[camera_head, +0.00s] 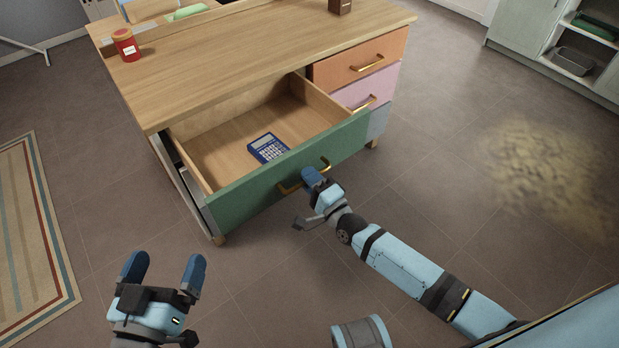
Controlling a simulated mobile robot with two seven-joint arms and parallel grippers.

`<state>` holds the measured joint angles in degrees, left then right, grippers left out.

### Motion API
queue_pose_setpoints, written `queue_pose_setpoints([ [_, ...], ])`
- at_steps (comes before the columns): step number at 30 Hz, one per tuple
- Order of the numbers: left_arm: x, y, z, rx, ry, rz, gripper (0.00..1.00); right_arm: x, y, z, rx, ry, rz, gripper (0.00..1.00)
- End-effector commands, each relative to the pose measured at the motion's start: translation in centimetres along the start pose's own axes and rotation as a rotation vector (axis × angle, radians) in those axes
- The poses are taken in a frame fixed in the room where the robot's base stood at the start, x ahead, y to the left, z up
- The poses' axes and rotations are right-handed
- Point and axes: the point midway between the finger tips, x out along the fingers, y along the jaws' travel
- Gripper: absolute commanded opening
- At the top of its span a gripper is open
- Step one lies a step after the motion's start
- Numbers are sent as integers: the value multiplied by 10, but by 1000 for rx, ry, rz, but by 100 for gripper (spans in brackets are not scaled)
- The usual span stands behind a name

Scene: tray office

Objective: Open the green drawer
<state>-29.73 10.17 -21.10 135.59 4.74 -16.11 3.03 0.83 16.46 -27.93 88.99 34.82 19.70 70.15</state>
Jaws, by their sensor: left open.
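The green drawer (238,196) is pulled well out of the wooden desk (230,70). A blue calculator (267,148) lies inside on its bare wooden bottom. The drawer's gold handle (289,188) is on the green front, partly hidden behind my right gripper (312,178). The blue fingertips of that gripper are at the middle of the handle. I cannot tell whether they are closed around it. My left gripper (162,268) is at the lower left, its two blue fingers spread and empty, apart from the drawer.
An orange drawer (345,63) and a pink drawer (362,92) are shut at the desk's right. A red jar (126,45) stands on the desk top. A striped rug (33,230) lies at the left. A shelf cabinet (530,35) stands at upper right. The floor between is clear.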

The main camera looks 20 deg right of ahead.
Motion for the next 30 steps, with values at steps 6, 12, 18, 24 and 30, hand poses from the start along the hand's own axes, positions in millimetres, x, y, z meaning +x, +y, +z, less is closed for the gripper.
queue_pose_setpoints([
  [6, 0, 0, 0, 3, -1, 1, 100, 0, 0, 0, 0, 0, 0, 0],
  [12, 0, 0, 4, -4, 17, 5, 100, 17, 5, 0, 0, 1, -4, 0],
  [18, 1, 10, -20, -16, 116, 42, 100, 46, 10, 0, -1, 0, -1, 0],
  [24, 2, 14, -31, -12, 146, 58, 100, 49, 10, 0, 0, 0, 1, 0],
  [30, 1, 13, -26, -15, 133, 54, 100, 48, 10, 0, 0, 0, 1, 31],
])
